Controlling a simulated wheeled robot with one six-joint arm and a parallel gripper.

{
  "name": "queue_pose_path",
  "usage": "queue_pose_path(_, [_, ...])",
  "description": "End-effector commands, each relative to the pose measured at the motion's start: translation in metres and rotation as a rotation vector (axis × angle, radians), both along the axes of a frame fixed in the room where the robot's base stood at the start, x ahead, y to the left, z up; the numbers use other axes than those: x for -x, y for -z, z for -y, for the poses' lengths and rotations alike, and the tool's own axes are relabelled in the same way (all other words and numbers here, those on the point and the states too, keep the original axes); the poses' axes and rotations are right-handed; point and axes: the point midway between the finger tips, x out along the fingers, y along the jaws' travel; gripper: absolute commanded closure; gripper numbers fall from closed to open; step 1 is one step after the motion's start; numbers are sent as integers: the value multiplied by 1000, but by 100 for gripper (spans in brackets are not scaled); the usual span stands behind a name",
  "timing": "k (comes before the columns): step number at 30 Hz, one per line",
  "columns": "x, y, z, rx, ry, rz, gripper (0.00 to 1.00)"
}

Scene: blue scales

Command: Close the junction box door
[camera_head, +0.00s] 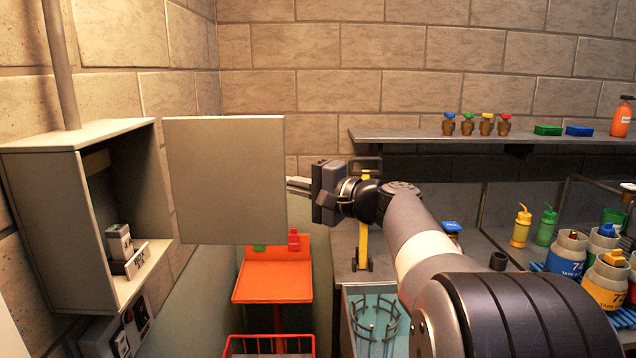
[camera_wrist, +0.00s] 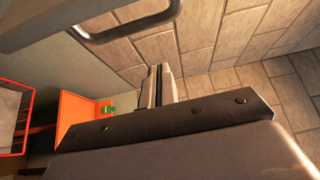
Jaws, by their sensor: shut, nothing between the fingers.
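The junction box (camera_head: 60,150) is a pale grey box on the left wall, with its front open and its inside showing. Its door (camera_head: 225,180) is a flat grey panel standing open to the right of the box. My gripper (camera_head: 292,183) is shut and empty, its fingers pointing left at the door's right edge. The fingertips are close to that edge; I cannot tell if they touch it. The shut fingers also show in the wrist view (camera_wrist: 160,84). The door's hinge side is not clear.
Inside the box is a small pale device (camera_head: 120,243). Below the door stand an orange table (camera_head: 272,283) and a red wire basket (camera_head: 268,345). A wall shelf (camera_head: 400,134) with valves is at right. A bench with bottles and cups (camera_head: 570,250) lies right of my arm.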

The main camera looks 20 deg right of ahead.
Motion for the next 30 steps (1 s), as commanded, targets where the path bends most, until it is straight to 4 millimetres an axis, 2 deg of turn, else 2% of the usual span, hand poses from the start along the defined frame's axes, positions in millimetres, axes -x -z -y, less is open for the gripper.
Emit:
queue_pose_path(3, [15,-2,-9,-1,1,1,100])
queue_pose_path(9, [31,0,-18,1,1,1,100])
queue_pose_path(30, [38,2,-25,1,17,2,100])
